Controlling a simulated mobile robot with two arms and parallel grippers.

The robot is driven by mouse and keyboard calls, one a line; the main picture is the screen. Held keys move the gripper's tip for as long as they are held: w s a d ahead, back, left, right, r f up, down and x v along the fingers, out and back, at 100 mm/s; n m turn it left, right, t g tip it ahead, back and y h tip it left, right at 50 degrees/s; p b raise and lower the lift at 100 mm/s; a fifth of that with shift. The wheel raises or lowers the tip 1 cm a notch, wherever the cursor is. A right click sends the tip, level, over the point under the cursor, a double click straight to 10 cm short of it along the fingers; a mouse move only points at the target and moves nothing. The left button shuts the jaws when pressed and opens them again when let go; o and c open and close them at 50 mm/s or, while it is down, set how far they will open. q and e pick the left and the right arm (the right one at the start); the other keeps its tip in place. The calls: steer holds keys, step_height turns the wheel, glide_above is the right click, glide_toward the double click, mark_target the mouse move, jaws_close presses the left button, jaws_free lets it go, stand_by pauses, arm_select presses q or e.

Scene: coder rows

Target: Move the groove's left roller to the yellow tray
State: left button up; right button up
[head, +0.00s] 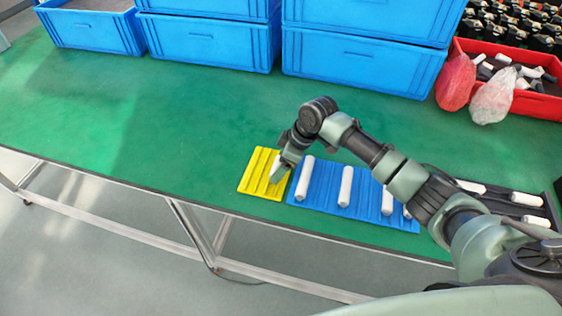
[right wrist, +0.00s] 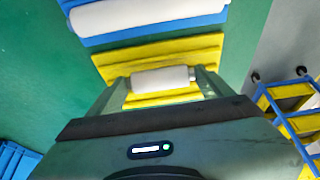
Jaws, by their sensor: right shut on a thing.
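The yellow tray (head: 251,184) is a small grooved plate at the left end of the blue grooved tray (head: 325,194). My right gripper (head: 278,172) is over the yellow tray, shut on a white roller. In the right wrist view, this roller (right wrist: 160,79) lies across between the two fingers, with the yellow tray (right wrist: 165,49) behind it. I cannot tell whether the roller touches the tray. Several white rollers lie in the blue tray; its leftmost (head: 305,178) is just right of the gripper, and a roller (right wrist: 140,14) shows in the wrist view. My left gripper is not in view.
A dark tray (head: 492,201) with white rollers is at the right, partly behind my arm. Blue crates (head: 210,45) line the back. A red bin (head: 540,105) with bagged parts (head: 492,97) stands at the back right. The green table (head: 130,120) is clear at left.

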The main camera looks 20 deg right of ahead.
stand_by(0.4)
steer(key=shift+f, duration=0.45)
steer(key=o, duration=1.5)
steer(key=b+v, duration=0.1)
steer(key=v, duration=0.7)
steer(key=shift+s+f, duration=0.1)
